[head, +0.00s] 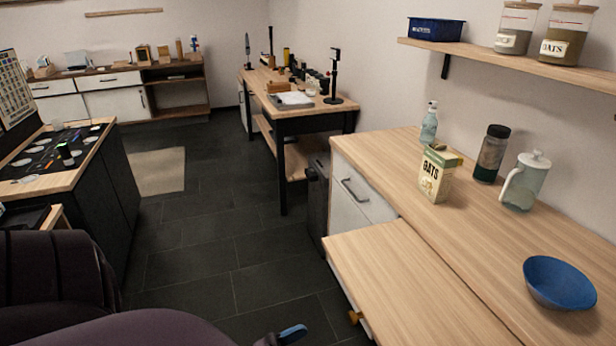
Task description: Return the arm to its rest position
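No object is seen held.
The right wooden counter (450,250) bears an oats box (438,175), a spray bottle (429,125), a dark-lidded jar (491,154), a glass press (525,181) and a blue bowl (559,283). A wall shelf (500,60) hangs above. The dark tiled floor (215,235) is clear mid-view.

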